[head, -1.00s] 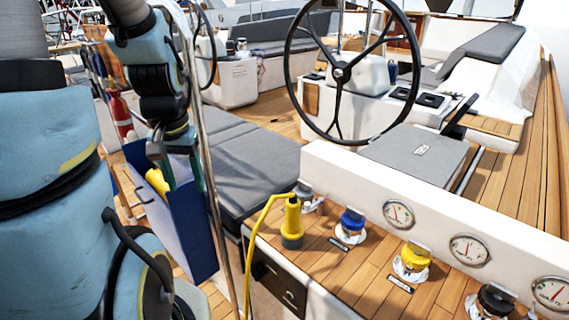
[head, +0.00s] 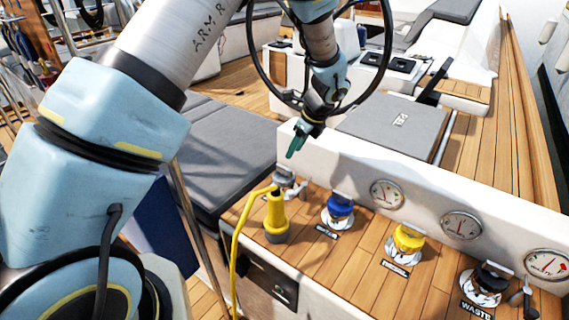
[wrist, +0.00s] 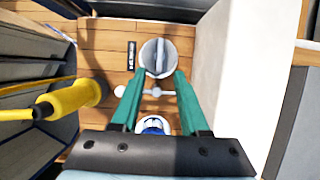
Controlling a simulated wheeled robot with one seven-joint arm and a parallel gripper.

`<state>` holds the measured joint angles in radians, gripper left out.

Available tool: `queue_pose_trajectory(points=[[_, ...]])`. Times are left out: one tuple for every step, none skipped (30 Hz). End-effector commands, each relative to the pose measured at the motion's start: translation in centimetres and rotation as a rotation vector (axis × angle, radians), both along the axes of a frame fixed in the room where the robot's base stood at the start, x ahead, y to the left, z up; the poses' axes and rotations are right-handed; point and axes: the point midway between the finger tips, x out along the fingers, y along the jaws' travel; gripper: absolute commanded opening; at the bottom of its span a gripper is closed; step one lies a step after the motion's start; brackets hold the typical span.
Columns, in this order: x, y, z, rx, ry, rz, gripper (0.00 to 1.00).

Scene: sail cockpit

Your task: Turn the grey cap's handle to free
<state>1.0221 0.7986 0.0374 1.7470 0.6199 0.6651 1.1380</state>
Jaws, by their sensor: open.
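The grey cap (head: 287,179) stands on the wooden ledge at its left end, behind the yellow plug, which partly hides it in the head view. In the wrist view the grey cap (wrist: 158,57) shows from above, with its bar handle running roughly up and down the picture. My gripper (head: 294,150) hangs above the ledge, just above the grey cap and apart from it. In the wrist view my gripper (wrist: 154,84) has its two green fingers spread wide with nothing between them, and the cap lies beyond the fingertips.
A yellow plug (head: 276,218) with a yellow cable stands close by the grey cap. A blue cap (head: 340,208), a yellow cap (head: 407,240) and a black cap (head: 489,281) stand to the right. A white wall with gauges (head: 386,194) rises behind them.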

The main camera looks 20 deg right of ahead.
Motion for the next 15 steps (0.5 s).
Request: queue_pose_trajectory(points=[[0.2,0.3,-0.7,0.003,0.003,0.002,0.45],[0.4,0.4,-1.2,0.004,0.002,0.002,0.45],[0.7,0.6,-1.9,0.003,0.002,0.004,0.45],[0.9,0.7,-2.4,0.003,0.002,0.004,0.45],[1.1,0.8,-3.0,0.003,0.001,0.003,0.45],[1.4,0.9,-3.6,0.003,0.002,0.002,0.45],[1.6,1.0,-4.2,0.003,0.002,0.002,0.45],[1.8,1.1,-4.6,0.003,0.001,0.003,0.45],[2.0,1.3,-5.3,0.003,0.002,0.004,0.45],[2.1,1.4,-5.7,0.001,0.002,0.004,0.45],[2.3,1.4,-6.1,0.0,0.001,0.004,0.45],[2.4,1.5,-6.6,0.001,0.001,0.005,0.45],[2.5,1.5,-6.8,-0.001,0.001,0.005,0.45],[2.6,1.6,-7.1,-0.001,0.001,0.005,0.45],[2.8,1.6,-7.5,-0.001,0.001,0.005,0.45]])
